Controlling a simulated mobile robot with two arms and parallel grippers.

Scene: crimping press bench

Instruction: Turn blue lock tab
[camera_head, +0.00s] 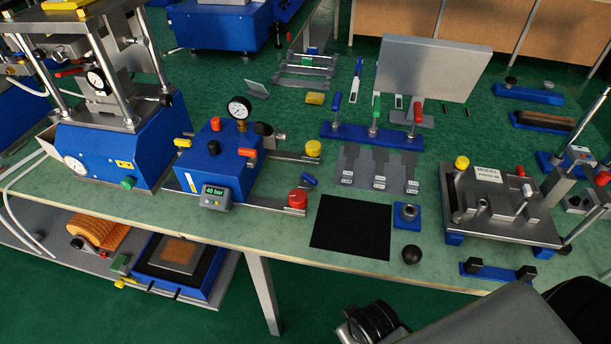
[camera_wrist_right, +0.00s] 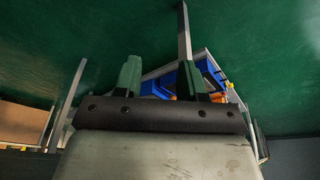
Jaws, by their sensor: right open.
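A small blue tab (camera_head: 309,179) sits beside the metal rails, between a yellow knob (camera_head: 313,148) and a red knob (camera_head: 297,198). It looks like the lock tab, but it is too small to tell its exact position. Next to it on the left is the blue press unit (camera_head: 217,160) with a gauge and a "40 bar" display. My right gripper shows in the right wrist view (camera_wrist_right: 160,80), its two green-tipped fingers apart with nothing between them. It is away from the tab, facing the bench's lower shelf and legs. My left gripper is not in view.
A black mat (camera_head: 351,227) and a black ball (camera_head: 411,254) lie near the bench's front edge. A fixture plate (camera_head: 500,225) stands at right, a tall blue press (camera_head: 115,150) at left. A rack of colored-handled tools (camera_head: 371,136) stands behind. The lower shelf holds a blue tray (camera_head: 213,292).

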